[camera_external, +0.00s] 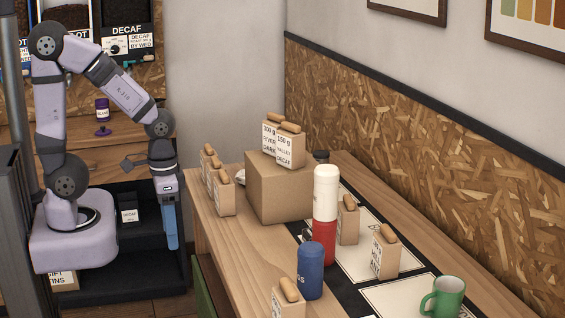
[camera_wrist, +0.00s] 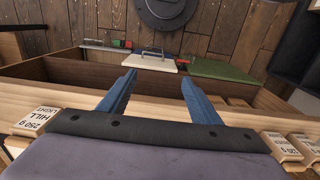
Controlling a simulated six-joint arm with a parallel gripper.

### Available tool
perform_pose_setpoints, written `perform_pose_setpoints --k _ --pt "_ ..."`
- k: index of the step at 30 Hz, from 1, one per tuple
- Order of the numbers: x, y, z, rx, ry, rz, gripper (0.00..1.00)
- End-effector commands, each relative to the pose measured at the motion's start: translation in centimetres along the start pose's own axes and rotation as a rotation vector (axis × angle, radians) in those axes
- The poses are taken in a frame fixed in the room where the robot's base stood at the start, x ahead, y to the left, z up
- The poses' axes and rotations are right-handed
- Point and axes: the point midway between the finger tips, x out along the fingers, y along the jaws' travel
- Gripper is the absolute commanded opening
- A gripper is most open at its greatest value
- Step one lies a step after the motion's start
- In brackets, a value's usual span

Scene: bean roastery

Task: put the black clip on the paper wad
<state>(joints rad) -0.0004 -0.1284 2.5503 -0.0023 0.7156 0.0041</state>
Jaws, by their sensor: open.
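My gripper (camera_external: 171,240) hangs pointing down at the left of the wooden table, beyond its left edge and clear of the things on it. In the wrist view its two blue fingers (camera_wrist: 158,78) are spread apart with nothing between them. A small white lump (camera_external: 240,177) shows at the left of the cardboard box, partly hidden by it; it may be the paper wad. A small dark thing (camera_external: 306,234) shows beside the red and white bottle; I cannot tell whether it is the black clip. I cannot make out either object for certain in the wrist view.
The cardboard box (camera_external: 279,190) carries paper bags. The red and white bottle (camera_external: 324,215), a blue canister (camera_external: 310,270) and a green mug (camera_external: 443,297) stand on the table. More labelled bags stand around them. Bare wood (camera_external: 243,243) shows at the table's left front.

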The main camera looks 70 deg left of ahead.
Motion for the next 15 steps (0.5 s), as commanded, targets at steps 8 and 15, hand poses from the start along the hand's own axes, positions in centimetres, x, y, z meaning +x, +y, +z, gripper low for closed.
perform_pose_setpoints --k 8,15 --pt "-0.5 -0.4 -8.1 -0.002 0.089 0.006 0.58" --pt "0.1 -1.6 -20.2 -0.003 0.235 0.008 0.58"
